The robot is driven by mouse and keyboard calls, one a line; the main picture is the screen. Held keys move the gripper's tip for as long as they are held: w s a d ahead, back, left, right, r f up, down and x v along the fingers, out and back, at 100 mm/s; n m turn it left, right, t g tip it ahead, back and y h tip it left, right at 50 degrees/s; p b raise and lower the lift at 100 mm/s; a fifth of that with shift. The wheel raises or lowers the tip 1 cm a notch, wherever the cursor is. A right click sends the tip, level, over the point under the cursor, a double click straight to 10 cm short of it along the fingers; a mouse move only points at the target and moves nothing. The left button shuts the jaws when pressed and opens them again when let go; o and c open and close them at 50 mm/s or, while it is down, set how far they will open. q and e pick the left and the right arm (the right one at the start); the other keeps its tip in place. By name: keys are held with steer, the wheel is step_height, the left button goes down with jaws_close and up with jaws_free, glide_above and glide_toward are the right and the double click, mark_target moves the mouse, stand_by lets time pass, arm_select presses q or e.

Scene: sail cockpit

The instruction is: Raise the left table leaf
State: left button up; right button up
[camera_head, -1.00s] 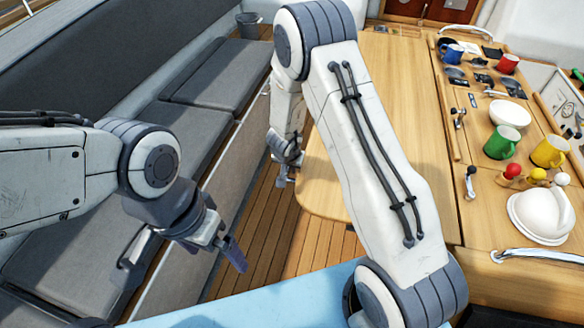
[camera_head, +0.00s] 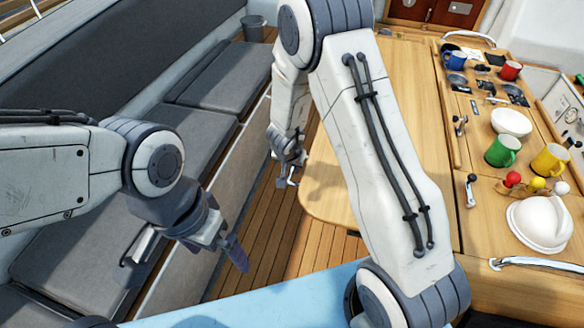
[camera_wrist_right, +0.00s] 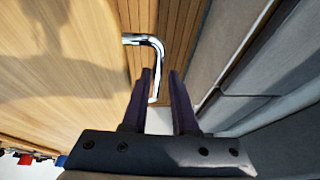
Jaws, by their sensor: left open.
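The left table leaf (camera_head: 330,185) is a pale wood panel with a rounded near corner. It looks broad and roughly in line with the table top, partly hidden behind my right arm. A chrome handle (camera_wrist_right: 148,41) sits by the leaf's edge in the right wrist view, its bent end between the fingers. My right gripper (camera_head: 288,178) is beside the leaf's left edge. Its fingers (camera_wrist_right: 163,80) are apart, with a gap beside the handle. My left gripper (camera_head: 184,250) is open and empty above the floor and seat edge, away from the leaf.
Grey cushioned benches (camera_head: 215,80) line the left, with a slatted wood floor (camera_head: 265,245) between them and the table. A grey bucket (camera_head: 253,28) stands far back.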

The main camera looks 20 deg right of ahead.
steer(key=p+v, duration=0.1)
steer(key=v, duration=0.3)
steer(key=shift+s+r, duration=0.1)
steer(key=shift+r, duration=0.15)
arm_select(q)
step_height(320, 180, up, 2)
steer(key=shift+r, duration=0.1)
